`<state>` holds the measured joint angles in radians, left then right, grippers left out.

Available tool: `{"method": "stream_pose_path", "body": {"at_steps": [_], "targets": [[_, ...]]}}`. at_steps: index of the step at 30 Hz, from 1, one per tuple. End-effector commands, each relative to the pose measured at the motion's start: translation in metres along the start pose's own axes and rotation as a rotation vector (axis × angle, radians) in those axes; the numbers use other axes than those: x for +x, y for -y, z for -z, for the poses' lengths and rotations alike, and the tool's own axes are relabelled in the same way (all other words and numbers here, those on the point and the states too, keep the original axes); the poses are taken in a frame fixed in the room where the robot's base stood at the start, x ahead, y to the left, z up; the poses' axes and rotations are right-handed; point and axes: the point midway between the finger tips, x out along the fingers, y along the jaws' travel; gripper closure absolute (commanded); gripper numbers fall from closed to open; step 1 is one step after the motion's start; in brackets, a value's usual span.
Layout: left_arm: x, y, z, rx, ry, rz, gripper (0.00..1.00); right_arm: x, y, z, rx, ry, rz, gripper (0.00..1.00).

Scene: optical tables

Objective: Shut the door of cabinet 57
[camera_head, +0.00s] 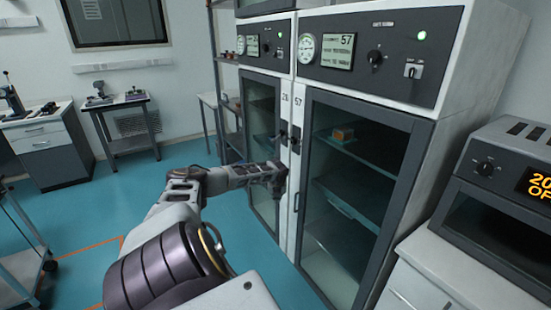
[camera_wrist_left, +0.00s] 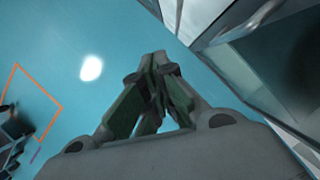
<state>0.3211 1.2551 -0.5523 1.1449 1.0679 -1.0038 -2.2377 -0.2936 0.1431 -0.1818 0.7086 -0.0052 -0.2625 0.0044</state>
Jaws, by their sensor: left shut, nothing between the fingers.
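Cabinet 57 (camera_head: 380,45) is the right one of two white cabinets with dark control panels, its number on the display. Its dark-framed glass door (camera_head: 414,165) lies in or very near the plane of the front; I cannot tell if a small gap is left. A dark handle (camera_head: 295,143) is on the left side of the door. Behind the glass are shelves and a small orange box (camera_head: 343,134). My left gripper (camera_head: 279,186) is shut and empty, in front of the cabinets, below the handles. In the left wrist view its fingers (camera_wrist_left: 154,62) meet. My right gripper is out of view.
The neighbouring cabinet (camera_head: 262,100) has a similar glass door. An oven-like device (camera_head: 500,215) stands on a white counter (camera_head: 415,285) at right. Teal floor (camera_head: 90,205) is free at left. A trolley (camera_head: 22,265) is at the left edge.

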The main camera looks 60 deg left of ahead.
Motion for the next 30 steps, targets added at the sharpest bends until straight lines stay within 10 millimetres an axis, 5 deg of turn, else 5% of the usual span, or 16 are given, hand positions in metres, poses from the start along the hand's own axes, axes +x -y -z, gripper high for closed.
{"method": "stream_pose_path", "body": {"at_steps": [9,30], "targets": [[-0.017,-0.006,-0.004,0.0,0.001,0.0,1.0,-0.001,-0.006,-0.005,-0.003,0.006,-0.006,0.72],[-0.018,-0.007,-0.004,-0.004,0.0,0.0,1.0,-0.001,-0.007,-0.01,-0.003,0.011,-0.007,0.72]]}}
